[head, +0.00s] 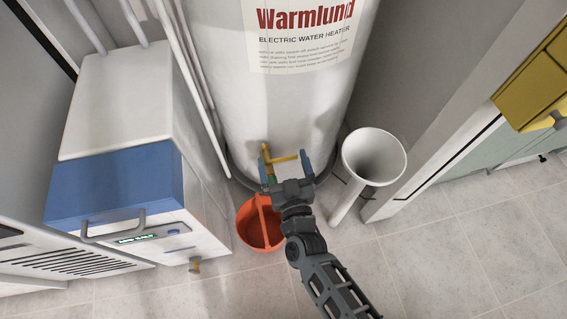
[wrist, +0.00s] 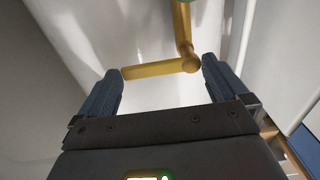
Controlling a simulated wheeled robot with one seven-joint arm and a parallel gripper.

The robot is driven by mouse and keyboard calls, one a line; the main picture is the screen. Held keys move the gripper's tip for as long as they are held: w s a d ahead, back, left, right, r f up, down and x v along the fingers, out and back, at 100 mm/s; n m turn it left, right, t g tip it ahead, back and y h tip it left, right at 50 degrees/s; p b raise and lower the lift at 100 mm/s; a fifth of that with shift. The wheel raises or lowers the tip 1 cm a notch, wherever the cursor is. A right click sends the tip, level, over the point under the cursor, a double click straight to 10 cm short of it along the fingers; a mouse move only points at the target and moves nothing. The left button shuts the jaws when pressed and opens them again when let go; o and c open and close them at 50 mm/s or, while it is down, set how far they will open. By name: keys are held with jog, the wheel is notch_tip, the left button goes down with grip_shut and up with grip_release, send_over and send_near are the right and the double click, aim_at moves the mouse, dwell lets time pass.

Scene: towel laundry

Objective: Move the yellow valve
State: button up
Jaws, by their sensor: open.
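The yellow valve (head: 284,158) is on the lower front of the white water heater (head: 270,95). In the wrist view the yellow valve (wrist: 160,70) shows as a bar running sideways, joined at its right end to a yellow pipe. My gripper (head: 285,162) is open at the valve, with its blue fingers to either side of it. In the wrist view my gripper (wrist: 160,80) has the bar across the gap at its fingertips. The left end of the bar is close to the left finger; I cannot tell whether they touch.
An orange bucket (head: 246,228) stands on the floor below my gripper. A white funnel-topped pipe (head: 345,190) stands to the right. A white and blue unit (head: 120,180) with a handle is at the left. Tiled floor is free at the lower right.

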jog(key=shift+w, duration=0.1)
jog(key=c, duration=1.3)
jog(key=shift+o, duration=0.2)
jog(key=n+p, duration=0.3)
jog(key=r+n+p, duration=0.1)
jog(key=shift+a+r+p, duration=0.1)
jog(key=shift+a+p, duration=0.2)
jog(key=o, duration=1.3)
jog(key=shift+c, duration=0.2)
jog(key=p+v, duration=0.2)
jog(key=v, duration=0.6)
